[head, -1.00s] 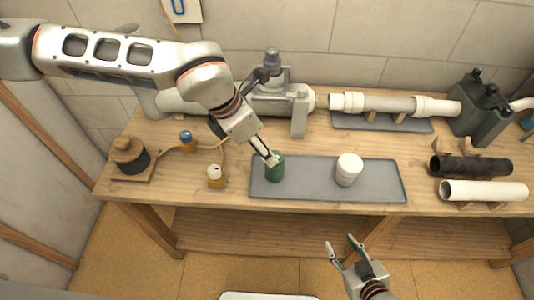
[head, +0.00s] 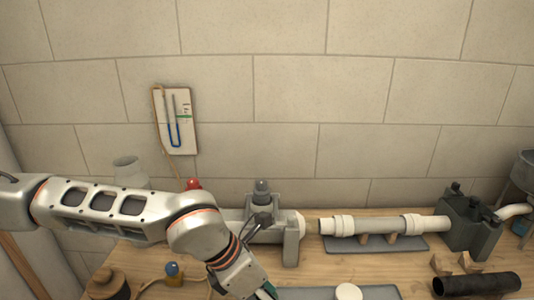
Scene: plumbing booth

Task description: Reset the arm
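My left arm (head: 110,210) reaches in from the left across the bench. Its wrist slants down to the bottom edge, where my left gripper (head: 264,293) is mostly cut off by the frame. A little green, likely part of the green can, shows at the gripper there. I cannot tell whether the fingers are open or shut, or whether they touch it. My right gripper is not in view.
A white can (head: 348,291) is cut off on the grey tray (head: 308,294). A U-tube gauge board (head: 184,138) hangs on the wall. Space above the bench is free.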

